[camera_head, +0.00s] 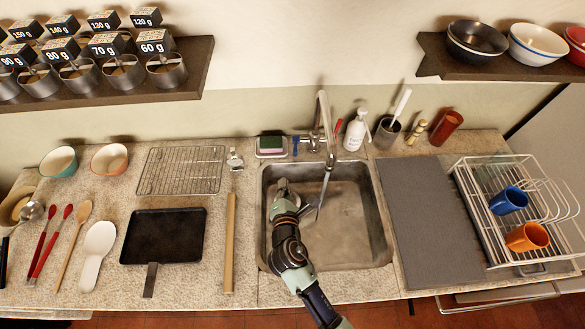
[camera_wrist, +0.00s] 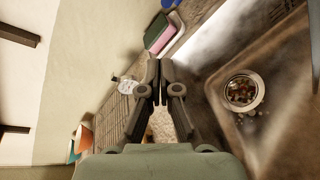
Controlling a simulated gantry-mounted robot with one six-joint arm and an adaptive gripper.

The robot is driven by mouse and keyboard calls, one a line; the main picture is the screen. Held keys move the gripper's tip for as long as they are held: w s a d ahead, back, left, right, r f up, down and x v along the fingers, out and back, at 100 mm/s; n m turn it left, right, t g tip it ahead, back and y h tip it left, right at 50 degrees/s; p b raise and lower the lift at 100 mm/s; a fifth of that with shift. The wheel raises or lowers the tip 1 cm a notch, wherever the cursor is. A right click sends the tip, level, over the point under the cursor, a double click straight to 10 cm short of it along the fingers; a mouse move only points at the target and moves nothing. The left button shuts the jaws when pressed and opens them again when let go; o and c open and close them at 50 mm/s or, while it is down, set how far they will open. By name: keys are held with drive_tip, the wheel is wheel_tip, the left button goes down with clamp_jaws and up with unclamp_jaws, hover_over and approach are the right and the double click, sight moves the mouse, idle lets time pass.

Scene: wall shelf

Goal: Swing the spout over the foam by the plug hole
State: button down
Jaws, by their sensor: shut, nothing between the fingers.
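The tap's spout (camera_head: 327,170) rises behind the sink (camera_head: 378,215) and reaches forward over the basin, its lower end near the basin's middle. My gripper (camera_head: 282,184) is over the left part of the basin, left of the spout and apart from it. In the wrist view my gripper (camera_wrist: 160,78) is shut and empty. The plug hole (camera_wrist: 242,92) shows there to its right, with coloured bits in it. Small pale specks (camera_wrist: 251,113), perhaps foam, lie beside it. In the head view the plug hole and foam cannot be made out.
A sponge on a dish (camera_head: 271,144) and a soap bottle (camera_head: 356,130) stand behind the sink. A grey mat (camera_head: 415,210) and a rack (camera_head: 470,200) with mugs lie to the right. A black pan (camera_head: 163,236) and a wooden rod (camera_head: 230,240) lie left.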

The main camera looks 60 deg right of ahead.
wheel_tip(320, 180, down, 4)
drive_tip(key=s+f+n, duration=0.1)
drive_tip(key=s+n, duration=0.2)
drive_tip(key=n, duration=0.3)
drive_tip(key=w+d+r+n+h+b, duration=0.1)
drive_tip(key=w+d, duration=0.4)
drive_tip(key=d, duration=0.5)
drive_tip(key=shift+w+d+r+g, duration=0.15)
drive_tip(key=shift+d+r+g, duration=0.15)
drive_tip(key=shift+d+r, duration=0.1)
